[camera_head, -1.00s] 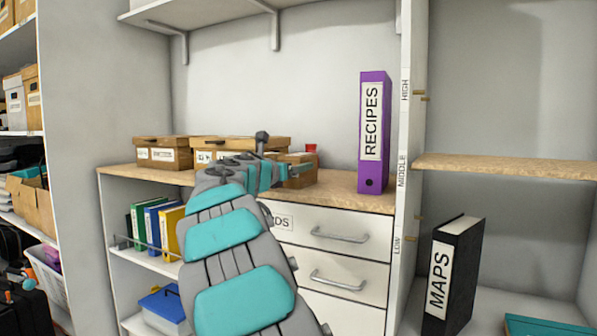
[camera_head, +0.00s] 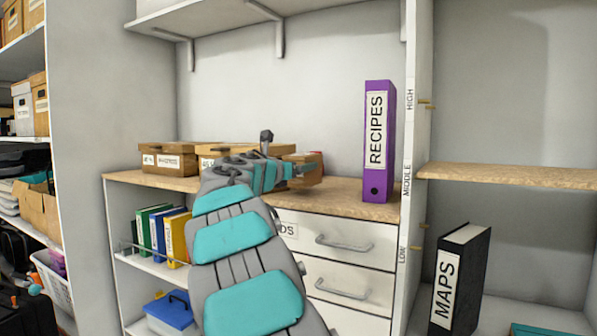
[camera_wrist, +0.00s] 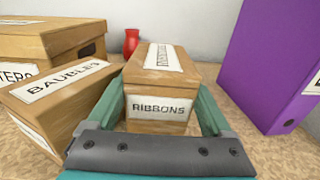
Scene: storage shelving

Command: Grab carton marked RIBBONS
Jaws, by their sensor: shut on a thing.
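The carton marked RIBBONS (camera_wrist: 162,107) is a small wooden-looking box with white labels on its front and lid. It sits between the two teal fingers of my gripper (camera_wrist: 162,112) in the wrist view, and the gripper is shut on it. In the head view the carton (camera_head: 312,172) shows only partly, beyond my gripper (camera_head: 290,172) at the counter. My arm hides its left part. I cannot tell whether it touches the counter.
A carton marked BAUBLES (camera_wrist: 62,102) stands close on the left, with a larger carton (camera_wrist: 50,40) behind. A red vase (camera_wrist: 131,42) is behind. The purple RECIPES binder (camera_head: 377,140) stands to the right. The wooden counter (camera_head: 345,195) has bare space between.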

